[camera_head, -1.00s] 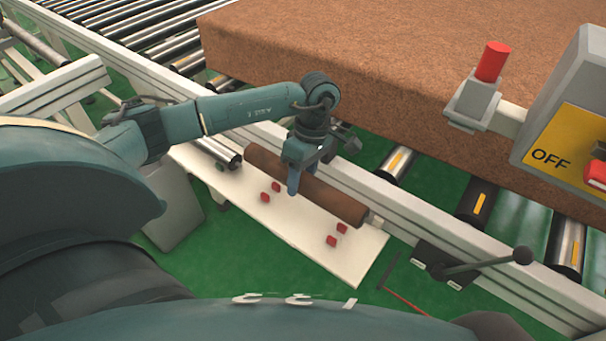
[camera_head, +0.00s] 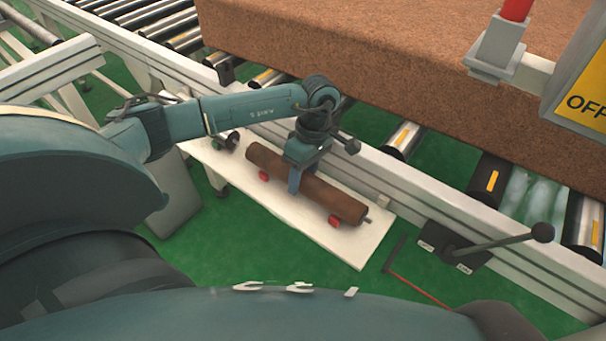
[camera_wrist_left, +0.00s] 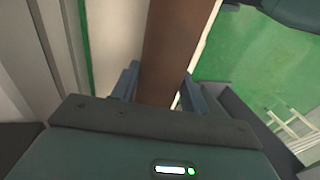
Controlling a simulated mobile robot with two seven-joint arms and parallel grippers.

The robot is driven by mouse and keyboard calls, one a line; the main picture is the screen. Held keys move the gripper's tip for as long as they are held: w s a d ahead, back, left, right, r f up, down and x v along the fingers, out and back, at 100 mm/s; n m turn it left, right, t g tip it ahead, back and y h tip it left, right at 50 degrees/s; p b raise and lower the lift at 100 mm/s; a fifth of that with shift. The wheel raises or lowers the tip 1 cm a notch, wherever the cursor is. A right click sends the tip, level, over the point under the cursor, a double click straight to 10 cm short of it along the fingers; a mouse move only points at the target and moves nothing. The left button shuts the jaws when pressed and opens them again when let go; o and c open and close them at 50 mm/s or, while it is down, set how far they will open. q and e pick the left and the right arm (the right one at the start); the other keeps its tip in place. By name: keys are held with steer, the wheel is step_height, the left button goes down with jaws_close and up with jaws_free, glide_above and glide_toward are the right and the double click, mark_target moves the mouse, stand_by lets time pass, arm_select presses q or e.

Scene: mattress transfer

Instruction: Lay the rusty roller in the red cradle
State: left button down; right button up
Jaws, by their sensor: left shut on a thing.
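The rusty roller (camera_head: 333,199) is a long brown cylinder lying lengthwise along the white shelf. My left gripper (camera_head: 294,186) is shut around its middle from above, and the roller (camera_wrist_left: 170,50) runs between both fingers in the left wrist view. The red cradle shows as small red blocks: one at the roller's near right end (camera_head: 334,221) and one near its left end (camera_head: 264,175). The far blocks are hidden behind the roller. The roller is at the blocks, but I cannot tell whether it rests on them. My right gripper is not in view.
The white shelf (camera_head: 350,246) has bare room along its front. The conveyor rail (camera_head: 400,190) runs behind, with a large brown mattress (camera_head: 390,100) beyond. A black lever (camera_head: 500,243) stands at the right.

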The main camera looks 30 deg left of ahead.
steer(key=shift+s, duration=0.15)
arm_select(q)
steer(key=c, duration=0.7)
jaws_free()
steer(key=shift+o, duration=0.2)
steer(key=v, duration=0.3)
steer(key=s+v, duration=0.1)
steer(key=v, duration=0.1)
steer(key=s+v, duration=0.1)
steer(key=v, duration=0.2)
steer(key=shift+w+r+p, duration=0.1)
steer(key=shift+r+p, duration=0.25)
steer(key=shift+r, duration=0.8)
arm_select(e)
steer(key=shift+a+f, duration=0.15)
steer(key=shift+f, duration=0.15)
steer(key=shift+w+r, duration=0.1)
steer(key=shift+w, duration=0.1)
